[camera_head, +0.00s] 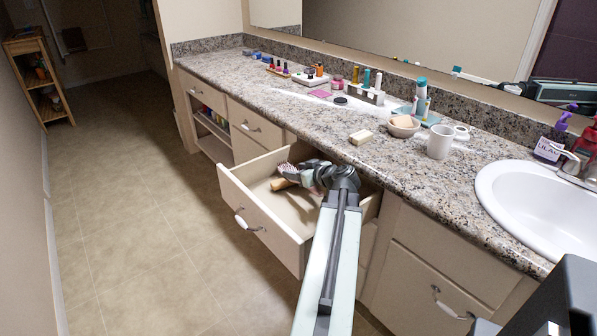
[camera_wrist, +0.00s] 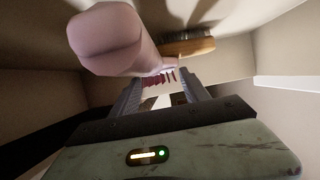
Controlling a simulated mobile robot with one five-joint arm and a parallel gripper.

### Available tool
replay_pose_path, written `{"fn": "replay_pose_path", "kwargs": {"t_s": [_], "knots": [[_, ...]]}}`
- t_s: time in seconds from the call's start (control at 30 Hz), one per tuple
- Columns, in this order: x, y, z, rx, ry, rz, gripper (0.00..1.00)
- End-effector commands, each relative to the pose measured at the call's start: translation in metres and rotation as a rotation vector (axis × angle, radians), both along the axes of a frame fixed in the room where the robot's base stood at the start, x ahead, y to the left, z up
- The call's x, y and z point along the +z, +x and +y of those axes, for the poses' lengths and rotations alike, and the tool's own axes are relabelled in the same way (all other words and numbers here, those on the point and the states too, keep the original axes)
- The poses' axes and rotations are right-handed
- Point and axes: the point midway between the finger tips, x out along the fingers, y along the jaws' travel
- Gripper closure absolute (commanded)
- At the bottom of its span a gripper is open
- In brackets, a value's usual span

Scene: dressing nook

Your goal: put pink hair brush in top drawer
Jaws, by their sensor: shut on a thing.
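The top drawer (camera_head: 262,222) is pulled open below the counter. My gripper (camera_head: 309,175) is inside the drawer opening, shut on the pink hair brush (camera_head: 289,170). In the wrist view, the brush's thick pink handle (camera_wrist: 108,40) angles up to the left, and its bristled part sits between my fingers (camera_wrist: 164,88). A wooden brush (camera_head: 281,184) lies in the drawer, close to the pink one. It also shows beyond the handle in the wrist view (camera_wrist: 187,48). I cannot tell whether the pink brush touches the drawer bottom.
The granite counter (camera_head: 300,107) above holds bottles, a white mug (camera_head: 440,141), a bowl (camera_head: 403,126) and a soap bar (camera_head: 361,137). A sink (camera_head: 540,205) is at the right. The drawer's front-left floor is bare. The tiled floor at left is clear.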

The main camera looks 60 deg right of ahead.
Motion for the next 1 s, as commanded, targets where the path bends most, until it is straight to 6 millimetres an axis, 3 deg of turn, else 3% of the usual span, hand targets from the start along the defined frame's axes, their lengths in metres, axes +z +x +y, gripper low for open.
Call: {"fn": "replay_pose_path", "kwargs": {"t_s": [0.03,0.07,0.13,0.4,0.53,0.8,1.0], "knots": [[-0.003,0.000,0.000,0.000,0.000,0.000,0.88],[-0.002,0.000,0.000,0.000,0.000,0.000,0.41],[-0.001,0.000,0.000,0.000,0.000,0.000,0.24],[-0.001,0.000,0.000,-0.001,0.000,0.000,0.24],[0.012,-0.001,-0.001,-0.001,0.000,0.000,0.24],[0.032,-0.050,0.017,-0.004,0.000,0.000,0.24],[0.036,-0.066,0.020,0.001,0.001,0.000,0.24]]}}
